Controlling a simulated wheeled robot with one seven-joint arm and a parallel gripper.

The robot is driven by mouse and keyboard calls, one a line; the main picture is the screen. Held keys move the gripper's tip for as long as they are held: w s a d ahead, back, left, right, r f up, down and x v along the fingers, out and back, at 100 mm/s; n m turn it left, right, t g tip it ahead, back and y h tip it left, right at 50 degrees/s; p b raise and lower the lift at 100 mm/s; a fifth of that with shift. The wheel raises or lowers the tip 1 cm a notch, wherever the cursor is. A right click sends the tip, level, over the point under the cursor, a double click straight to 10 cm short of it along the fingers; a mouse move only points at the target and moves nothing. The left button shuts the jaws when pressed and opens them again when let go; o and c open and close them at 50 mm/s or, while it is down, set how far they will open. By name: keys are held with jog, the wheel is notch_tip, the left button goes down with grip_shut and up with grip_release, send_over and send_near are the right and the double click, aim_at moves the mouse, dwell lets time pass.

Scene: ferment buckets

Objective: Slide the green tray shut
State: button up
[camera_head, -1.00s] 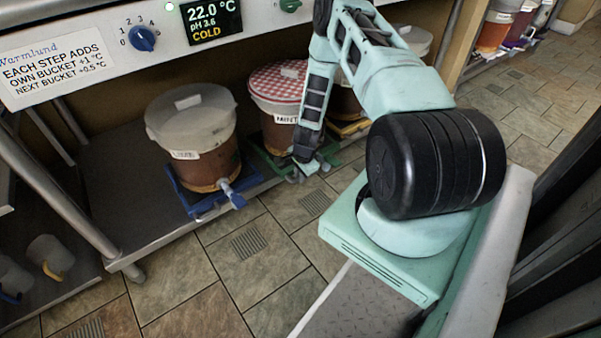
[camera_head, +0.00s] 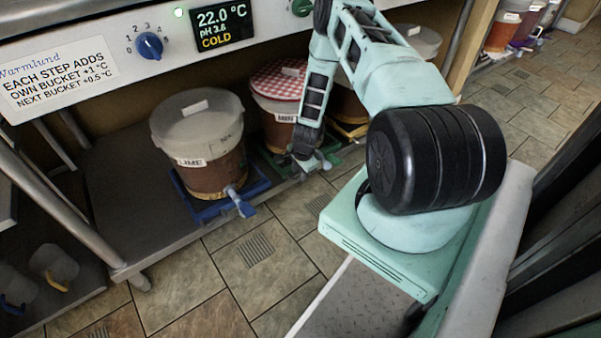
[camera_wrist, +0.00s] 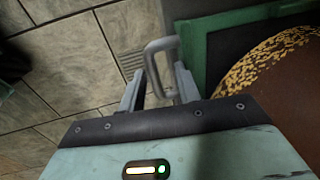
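The green tray (camera_head: 262,163) lies low under the bench, beneath the bucket with the red checked cover (camera_head: 277,85). My arm hides much of it in the head view. In the wrist view its green rim (camera_wrist: 192,55) and grey loop handle (camera_wrist: 153,68) show, with a brown bucket side above the tray. My gripper (camera_head: 308,165) is at the tray's front. In the wrist view my gripper (camera_wrist: 158,85) has its two fingers apart, with the handle reaching between them. I see no firm grip on the handle.
A bucket labelled LIME (camera_head: 198,140) stands on a blue tray (camera_head: 212,207) to the left. A bench leg (camera_head: 60,215) and mugs (camera_head: 50,265) are further left. The control panel (camera_head: 150,48) overhangs the buckets. Tiled floor (camera_head: 260,250) in front is clear.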

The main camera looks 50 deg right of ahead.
jog(key=shift+s, duration=0.1)
jog(key=shift+r, duration=0.1)
jog(key=s+r+p, duration=0.3)
jog(key=r+p, duration=0.2)
jog(key=r, duration=1.2)
jog(key=shift+a+p, duration=0.35)
jog(key=shift+p, duration=0.05)
